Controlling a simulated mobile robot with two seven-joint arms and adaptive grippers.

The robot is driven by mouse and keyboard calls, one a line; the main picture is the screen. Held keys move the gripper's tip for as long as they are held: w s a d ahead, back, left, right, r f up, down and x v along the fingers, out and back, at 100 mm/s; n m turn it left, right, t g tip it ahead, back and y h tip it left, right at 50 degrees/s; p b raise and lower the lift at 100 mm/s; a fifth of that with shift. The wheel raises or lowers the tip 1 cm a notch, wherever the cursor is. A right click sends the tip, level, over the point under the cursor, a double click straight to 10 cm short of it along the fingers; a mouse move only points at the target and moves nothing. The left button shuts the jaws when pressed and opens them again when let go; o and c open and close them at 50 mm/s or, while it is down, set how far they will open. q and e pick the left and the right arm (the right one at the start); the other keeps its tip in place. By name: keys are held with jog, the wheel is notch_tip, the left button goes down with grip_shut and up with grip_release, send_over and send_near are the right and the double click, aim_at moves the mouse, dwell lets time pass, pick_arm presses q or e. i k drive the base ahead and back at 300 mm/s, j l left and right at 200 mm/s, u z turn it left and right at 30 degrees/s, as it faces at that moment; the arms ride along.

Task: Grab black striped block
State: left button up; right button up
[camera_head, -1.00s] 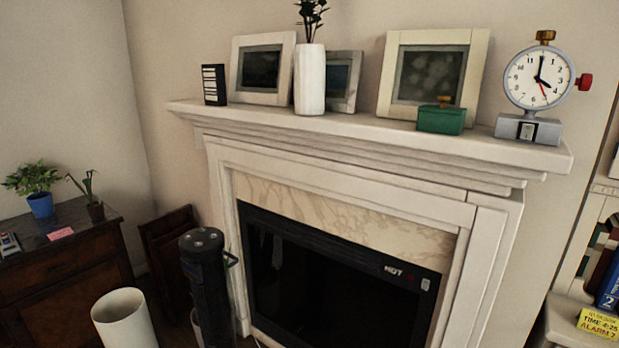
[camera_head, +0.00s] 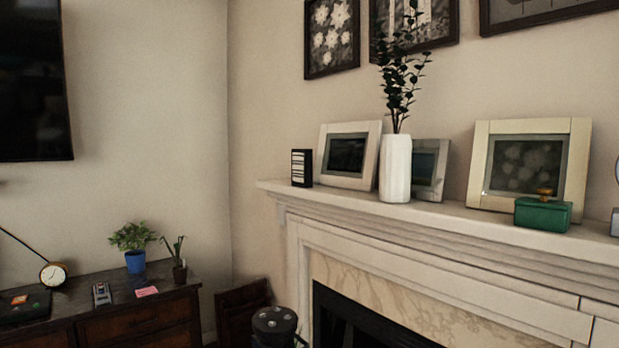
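The black striped block (camera_head: 302,168) stands upright at the left end of the white mantel shelf. It is small and black with white stripes on its front face. A white picture frame (camera_head: 348,156) leans against the wall just to its right. Neither of my grippers shows in the head view.
The mantel (camera_head: 440,219) also bears a white vase (camera_head: 395,168) with a plant, more frames and a green box (camera_head: 543,214). A dark cabinet (camera_head: 110,315) with plants stands at lower left. A black cylinder (camera_head: 274,326) stands below the block, before the fireplace.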

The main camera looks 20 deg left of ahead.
aim_at(302, 160)
jog(key=i+j+z, duration=0.15)
jog(key=i, duration=0.35)
jog(key=i+j+z, duration=0.1)
jog(key=i+j, duration=0.15)
jog(key=i, duration=0.25)
